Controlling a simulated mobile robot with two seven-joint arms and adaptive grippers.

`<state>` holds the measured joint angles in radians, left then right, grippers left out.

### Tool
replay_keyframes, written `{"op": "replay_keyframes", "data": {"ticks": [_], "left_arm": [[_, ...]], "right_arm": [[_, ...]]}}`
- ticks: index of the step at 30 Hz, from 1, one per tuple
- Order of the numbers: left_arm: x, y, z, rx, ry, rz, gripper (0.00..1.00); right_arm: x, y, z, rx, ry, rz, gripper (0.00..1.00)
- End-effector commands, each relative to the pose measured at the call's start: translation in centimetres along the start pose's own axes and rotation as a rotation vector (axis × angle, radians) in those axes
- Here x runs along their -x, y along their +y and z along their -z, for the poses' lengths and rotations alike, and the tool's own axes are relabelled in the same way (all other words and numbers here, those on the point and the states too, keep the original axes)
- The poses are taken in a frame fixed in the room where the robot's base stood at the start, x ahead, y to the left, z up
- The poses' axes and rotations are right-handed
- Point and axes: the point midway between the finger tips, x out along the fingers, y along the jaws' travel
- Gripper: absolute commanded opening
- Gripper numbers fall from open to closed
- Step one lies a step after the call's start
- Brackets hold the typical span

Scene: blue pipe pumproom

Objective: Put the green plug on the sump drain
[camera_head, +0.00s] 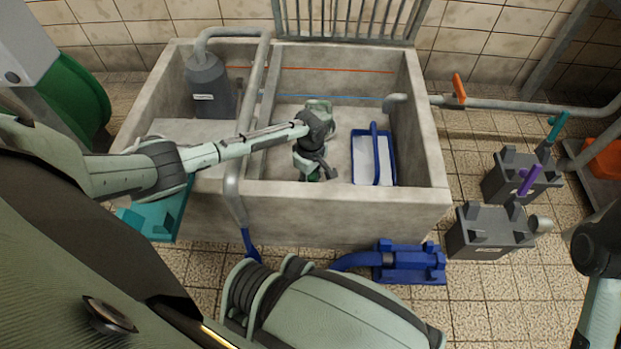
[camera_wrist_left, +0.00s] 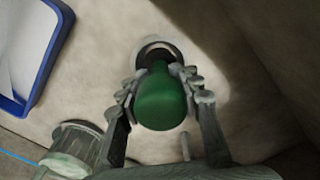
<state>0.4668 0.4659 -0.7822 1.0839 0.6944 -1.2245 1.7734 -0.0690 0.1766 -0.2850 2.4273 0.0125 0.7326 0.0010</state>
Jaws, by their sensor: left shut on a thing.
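The green plug (camera_wrist_left: 161,98) is between the fingers of my left gripper (camera_wrist_left: 158,85) in the left wrist view. The gripper is shut on it. The sump drain (camera_wrist_left: 158,49), a dark round hole with a pale rim, shows just beyond the plug, which covers part of it. I cannot tell whether the plug touches the drain. In the head view my left gripper (camera_head: 316,175) points down inside the concrete sump, near its front wall. Only a bit of green shows there, and the drain is hidden. My right gripper is out of view.
A blue tray (camera_head: 373,181) with a handle lies just right of my left gripper; it also shows in the left wrist view (camera_wrist_left: 58,62). The concrete sump (camera_head: 330,218) has raised walls. A grey pump (camera_head: 208,85) and a bent pipe (camera_head: 250,90) stand to the left.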

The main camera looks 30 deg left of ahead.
Motion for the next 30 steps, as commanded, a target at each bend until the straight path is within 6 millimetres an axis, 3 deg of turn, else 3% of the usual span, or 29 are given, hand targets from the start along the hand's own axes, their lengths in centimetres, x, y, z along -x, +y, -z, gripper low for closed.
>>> {"op": "replay_keyframes", "data": {"ticks": [8, 9, 15, 25, 30], "left_arm": [[-0.1, 0.0, 0.0, 0.000, 0.000, -0.001, 0.00], [-0.1, 0.0, 0.0, 0.000, 0.000, -0.001, 0.36], [-0.1, 0.0, 0.0, 0.000, 0.000, -0.001, 0.59], [0.2, 0.0, 0.0, -0.001, 0.000, -0.001, 0.59], [2.5, 0.1, 0.0, -0.002, -0.001, -0.004, 0.59]], "right_arm": [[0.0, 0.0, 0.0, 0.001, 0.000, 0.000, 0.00], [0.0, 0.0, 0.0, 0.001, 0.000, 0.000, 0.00], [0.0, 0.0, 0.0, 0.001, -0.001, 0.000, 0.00], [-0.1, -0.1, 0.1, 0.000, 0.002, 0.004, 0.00], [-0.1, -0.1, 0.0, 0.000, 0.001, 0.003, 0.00]]}}
